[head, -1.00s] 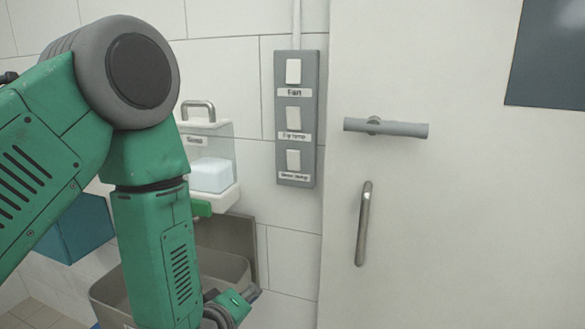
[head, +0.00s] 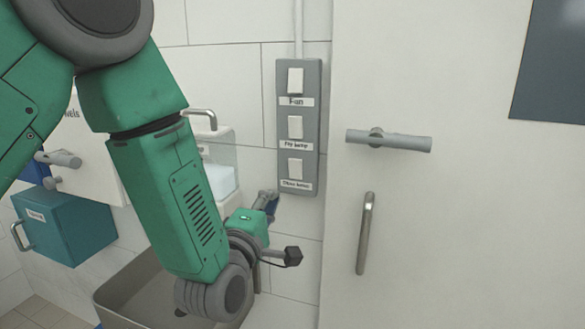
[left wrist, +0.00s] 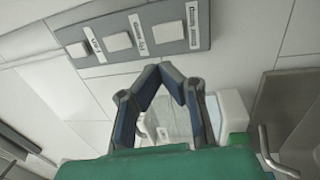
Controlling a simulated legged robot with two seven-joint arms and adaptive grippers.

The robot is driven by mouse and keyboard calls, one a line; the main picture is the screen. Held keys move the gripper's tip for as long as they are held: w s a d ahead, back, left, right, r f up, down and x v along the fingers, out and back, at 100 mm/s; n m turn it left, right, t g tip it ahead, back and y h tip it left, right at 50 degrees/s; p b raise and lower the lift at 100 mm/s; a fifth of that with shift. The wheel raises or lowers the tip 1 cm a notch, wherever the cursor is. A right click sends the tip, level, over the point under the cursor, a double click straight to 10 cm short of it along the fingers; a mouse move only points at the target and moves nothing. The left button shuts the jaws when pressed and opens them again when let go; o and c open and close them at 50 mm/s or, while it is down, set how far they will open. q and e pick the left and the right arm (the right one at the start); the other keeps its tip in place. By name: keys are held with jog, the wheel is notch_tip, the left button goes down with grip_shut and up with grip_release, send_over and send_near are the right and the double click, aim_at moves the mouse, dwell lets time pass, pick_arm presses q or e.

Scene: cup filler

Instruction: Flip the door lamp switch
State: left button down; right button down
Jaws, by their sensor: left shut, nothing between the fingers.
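A grey switch panel (head: 312,115) is fixed to the tiled wall just left of the door, with white rocker switches in a column. The lowest one, the door lamp switch (head: 295,168), has its label below it; its tilt is too small to tell. In the left wrist view the door lamp switch (left wrist: 168,32) is at the right end of the panel (left wrist: 150,17). My left gripper (head: 271,196) is just below and left of the panel, apart from the switch. In the left wrist view its fingertips (left wrist: 163,68) meet, empty. My right gripper is out of view.
A door with a bar handle (head: 390,140) and a vertical pull (head: 365,233) stands right of the panel. A soap dispenser (head: 222,180) is on the wall behind my left arm. A teal box (head: 65,228) and a grey bin (head: 125,285) are at lower left.

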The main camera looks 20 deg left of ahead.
aim_at(295, 165)
pick_arm(q)
jog(key=w+p, duration=0.1)
jog(key=w, duration=0.3)
jog(key=w+r+p, duration=0.1)
jog(key=w, duration=0.3)
jog(key=w+p, duration=0.1)
jog(key=w, duration=0.3)
jog(key=shift+w+d+r, duration=0.15)
jog(key=shift+d+r, duration=0.1)
jog(key=shift+r, duration=0.05)
jog(key=shift+w+r+g+p, duration=0.2)
jog(key=shift+r+g+p, duration=0.1)
jog(key=shift+p, duration=0.2)
jog(key=shift+f, duration=0.2)
